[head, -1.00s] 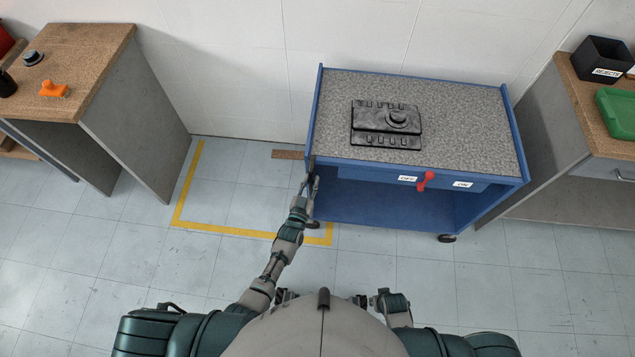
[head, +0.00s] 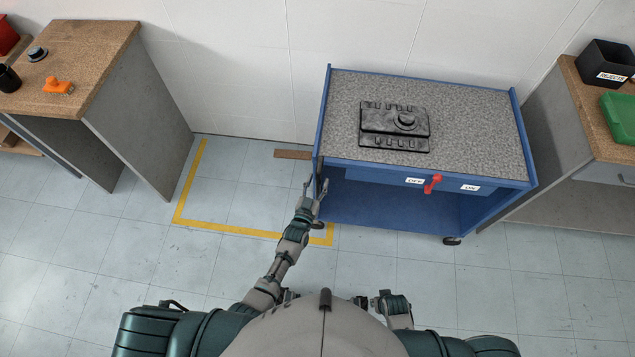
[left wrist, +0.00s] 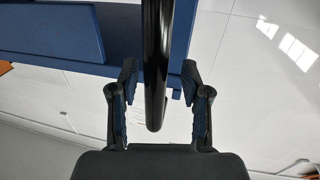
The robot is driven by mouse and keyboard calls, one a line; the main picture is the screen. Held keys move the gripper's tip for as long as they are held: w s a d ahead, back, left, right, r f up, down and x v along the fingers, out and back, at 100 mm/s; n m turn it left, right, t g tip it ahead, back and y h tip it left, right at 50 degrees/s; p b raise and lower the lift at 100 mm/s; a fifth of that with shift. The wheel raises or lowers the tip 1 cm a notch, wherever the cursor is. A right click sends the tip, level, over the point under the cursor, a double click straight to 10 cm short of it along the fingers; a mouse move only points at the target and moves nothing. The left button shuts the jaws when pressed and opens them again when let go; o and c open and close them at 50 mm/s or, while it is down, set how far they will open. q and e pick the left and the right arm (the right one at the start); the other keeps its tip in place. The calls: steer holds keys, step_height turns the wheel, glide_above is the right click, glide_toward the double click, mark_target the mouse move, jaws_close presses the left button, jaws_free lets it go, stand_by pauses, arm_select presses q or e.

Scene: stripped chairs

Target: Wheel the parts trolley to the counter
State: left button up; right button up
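The blue parts trolley (head: 468,115) has a grey speckled top and stands against the wall, close to the right-hand counter (head: 572,92). Its black handle bar (left wrist: 156,60) shows in the left wrist view. My left gripper (head: 317,186) is at the trolley's left front corner. In the left wrist view its fingers (left wrist: 160,100) stand apart, one on each side of the bar, with gaps to it. A red lever (head: 432,184) on the trolley's front sits between OFF and ON labels, nearer OFF. My right gripper (head: 363,302) is small and dark near my body; its fingers are unclear.
A dark ribbed part (head: 394,127) lies on the trolley. A black REJECTS bin (head: 603,64) and a green box (head: 620,115) are on the right counter. Another wood-topped bench (head: 95,50) stands left.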

arm_select(q)
steer(key=shift+d, duration=0.5)
steer(key=v, duration=1.2)
arm_select(e)
steer(key=shift+d+f, duration=0.2)
steer(key=shift+d, duration=0.8)
